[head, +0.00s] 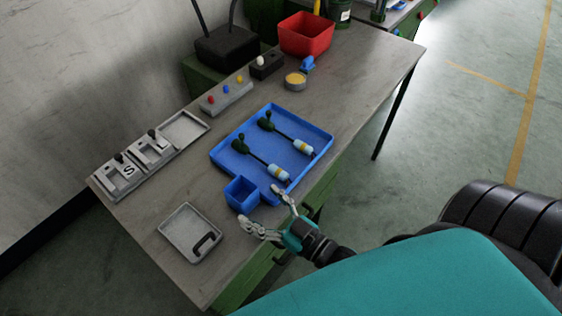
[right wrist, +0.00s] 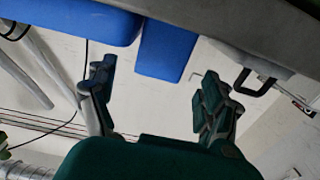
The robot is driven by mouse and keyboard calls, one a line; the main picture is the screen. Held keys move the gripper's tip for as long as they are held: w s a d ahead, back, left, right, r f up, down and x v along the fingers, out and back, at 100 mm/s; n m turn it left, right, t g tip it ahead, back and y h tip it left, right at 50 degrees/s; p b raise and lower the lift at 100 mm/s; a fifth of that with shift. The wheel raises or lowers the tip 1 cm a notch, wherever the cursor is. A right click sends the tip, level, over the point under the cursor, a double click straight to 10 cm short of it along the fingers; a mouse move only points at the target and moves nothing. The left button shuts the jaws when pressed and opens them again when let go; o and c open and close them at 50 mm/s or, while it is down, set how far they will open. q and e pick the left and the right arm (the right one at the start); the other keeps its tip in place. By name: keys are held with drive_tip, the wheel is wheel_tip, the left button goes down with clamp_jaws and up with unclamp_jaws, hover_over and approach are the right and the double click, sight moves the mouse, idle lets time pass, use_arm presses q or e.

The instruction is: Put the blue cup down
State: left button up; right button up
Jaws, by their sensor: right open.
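The blue cup (head: 241,194), square and open at the top, stands upright on the grey workbench by the near-left corner of the blue tray (head: 222,157). I cannot tell whether cup and tray touch. My right gripper (head: 260,210) is open at the cup's near right side, its fingers spread and pointing toward it. In the right wrist view the cup (right wrist: 166,48) shows beyond the open, empty fingers (right wrist: 159,78), apart from them. My left gripper is in neither view.
A grey tray with a black handle (head: 190,232) lies to the cup's left. Behind are a button box (head: 226,96), a red bin (head: 306,36) and grey fixtures (head: 137,155). Bare bench (head: 355,85) lies far right.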

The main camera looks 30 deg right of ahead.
drive_tip(key=v, duration=0.6)
drive_tip(key=shift+o, duration=0.4)
drive_tip(key=shift+s+r, duration=0.15)
drive_tip(key=shift+s, duration=0.1)
drive_tip(key=g+h+p, duration=0.1)
drive_tip(key=g, duration=0.2)
approach(234, 188)
drive_tip(key=shift+w+a+r+p, duration=0.15)
drive_tip(key=shift+w+r+p, duration=0.1)
drive_tip(key=shift+w+p, duration=0.5)
drive_tip(key=shift+f+p+x, duration=0.15)
drive_tip(key=shift+p+x, duration=0.2)
drive_tip(key=shift+x, duration=1.1)
drive_tip(key=shift+f+p+x, duration=0.15)
drive_tip(key=shift+p+x, duration=0.2)
drive_tip(key=shift+x, duration=1.1)
drive_tip(key=shift+s+a, duration=0.15)
drive_tip(key=shift+s, duration=0.05)
drive_tip(key=shift+c, duration=0.4)
drive_tip(key=c, duration=1)
drive_tip(key=shift+r, duration=0.1)
drive_tip(key=shift+c, duration=0.4)
